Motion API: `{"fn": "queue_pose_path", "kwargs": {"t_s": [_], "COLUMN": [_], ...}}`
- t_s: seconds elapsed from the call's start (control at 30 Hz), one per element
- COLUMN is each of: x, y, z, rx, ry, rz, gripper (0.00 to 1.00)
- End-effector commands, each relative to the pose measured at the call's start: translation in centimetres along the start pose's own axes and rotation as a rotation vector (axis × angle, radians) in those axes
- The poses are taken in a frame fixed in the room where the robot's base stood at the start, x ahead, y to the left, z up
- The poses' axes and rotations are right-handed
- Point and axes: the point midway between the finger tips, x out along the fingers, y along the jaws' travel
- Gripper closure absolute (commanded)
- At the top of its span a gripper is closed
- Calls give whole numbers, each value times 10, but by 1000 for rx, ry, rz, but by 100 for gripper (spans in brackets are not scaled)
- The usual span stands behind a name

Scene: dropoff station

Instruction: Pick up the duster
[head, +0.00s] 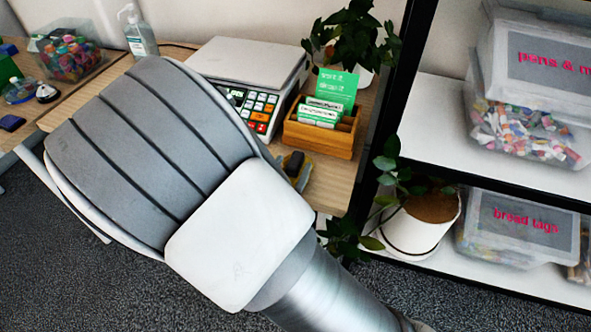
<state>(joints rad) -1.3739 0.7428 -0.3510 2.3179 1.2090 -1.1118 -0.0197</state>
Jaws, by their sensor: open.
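I cannot pick out the duster for certain. A small dark item with a yellowish part (293,168) lies on the wooden table (331,185), in front of the wooden card box, partly hidden by my arm. A small dark blue block (11,123) lies at the far left of the table. Either could be the duster; I cannot tell. My grey and white arm fills the middle of the head view and covers much of the table. My gripper does not show.
A scale with a keypad (250,75), a wooden box with green cards (322,130) and a plant (352,40) stand on the table. A sanitizer bottle (139,35) and a bin of colourful pieces (68,52) are at left. A black-framed shelf (408,75) with tubs stands right.

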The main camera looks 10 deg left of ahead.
Motion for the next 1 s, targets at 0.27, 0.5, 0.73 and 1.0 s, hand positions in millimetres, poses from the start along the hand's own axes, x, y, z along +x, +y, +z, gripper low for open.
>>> {"fn": "queue_pose_path", "kwargs": {"t_s": [0.27,0.5,0.73,1.0], "x": [32,32,32,32], "y": [0,0,0,0], "z": [3,2,3,2], "rx": [0,0,0,0], "ry": [0,0,0,0], "rz": [1,-1,0,0], "gripper": [28,31,72,100]}}
